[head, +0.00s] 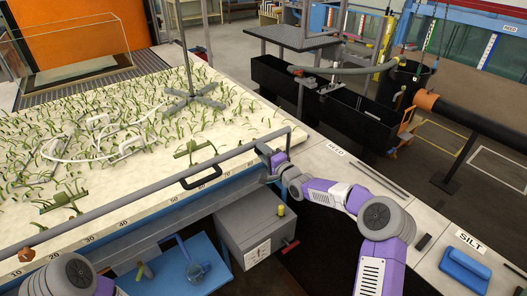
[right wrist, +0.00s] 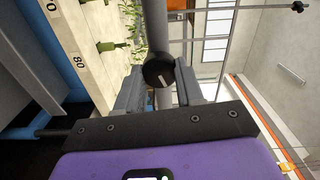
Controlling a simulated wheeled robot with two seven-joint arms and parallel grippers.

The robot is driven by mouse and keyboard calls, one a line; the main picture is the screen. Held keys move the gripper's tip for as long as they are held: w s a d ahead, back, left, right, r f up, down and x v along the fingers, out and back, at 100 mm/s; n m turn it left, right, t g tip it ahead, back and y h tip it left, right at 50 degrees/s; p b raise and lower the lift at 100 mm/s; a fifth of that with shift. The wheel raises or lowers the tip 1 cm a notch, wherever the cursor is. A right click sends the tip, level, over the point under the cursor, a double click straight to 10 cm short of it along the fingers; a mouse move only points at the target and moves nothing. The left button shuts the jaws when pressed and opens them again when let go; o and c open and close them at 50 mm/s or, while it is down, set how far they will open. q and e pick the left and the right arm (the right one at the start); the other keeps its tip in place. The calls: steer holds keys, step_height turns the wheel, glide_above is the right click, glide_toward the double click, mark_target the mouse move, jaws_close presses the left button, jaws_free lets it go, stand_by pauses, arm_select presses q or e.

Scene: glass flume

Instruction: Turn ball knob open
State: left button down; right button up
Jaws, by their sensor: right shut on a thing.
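The black round knob (right wrist: 158,70), with a short white line on its face, sits between the two grey fingers of my right gripper (right wrist: 160,88) in the right wrist view. The fingers are closed around it. In the head view my right gripper (head: 272,158) is at the right end of the grey rail along the tank's front edge, and it hides the knob there. Part of my left arm shows at the lower left of the head view, but its gripper is out of view.
A grey rail (head: 130,193) with a black handle (head: 201,177) runs along the planted sand bed (head: 70,200). Below stand a grey box (head: 252,228) with a yellow knob and a blue shelf (head: 150,280). A blue tray (head: 465,268) lies on the right ledge.

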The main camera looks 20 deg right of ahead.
steer(key=shift+m, duration=1.9)
steer(key=o, duration=1.1)
steer(key=shift+c, duration=0.2)
steer(key=shift+s, duration=0.1)
steer(key=b+v, duration=0.1)
steer(key=v, duration=0.6)
steer(key=shift+s, duration=0.15)
steer(key=shift+d, duration=0.1)
